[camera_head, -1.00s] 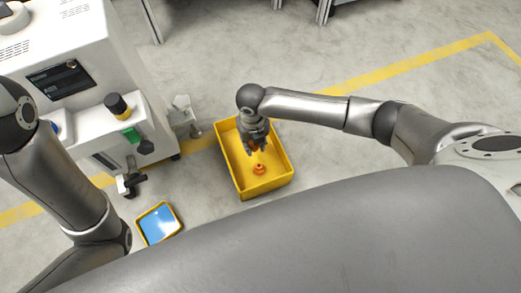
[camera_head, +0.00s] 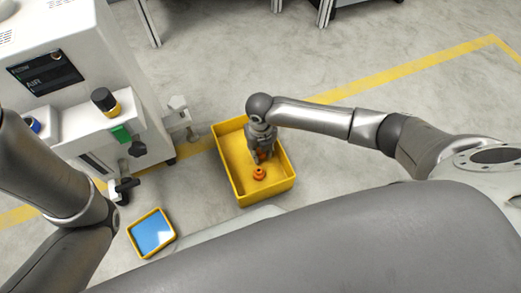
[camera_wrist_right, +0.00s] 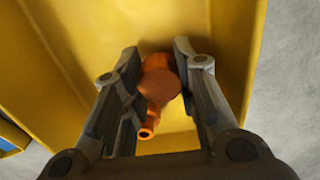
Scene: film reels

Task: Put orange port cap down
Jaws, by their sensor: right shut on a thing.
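My right gripper (camera_head: 262,157) points down inside the yellow bin (camera_head: 284,187), shut on an orange port cap. The held cap (camera_wrist_right: 160,77) shows between the fingertips in the right wrist view, with its round face toward the camera. In the head view the fingers partly hide it. Part of an orange piece (camera_wrist_right: 148,128) shows beside the left-hand finger in the wrist view. Whether the held cap touches the floor, I cannot tell. My left gripper is out of view.
A white machine (camera_head: 60,30) with knobs and a green part stands at the left. A yellow-rimmed tray with a blue surface (camera_head: 152,232) lies left of the bin. The bin walls stand close around my gripper. The grey floor right of the bin is clear.

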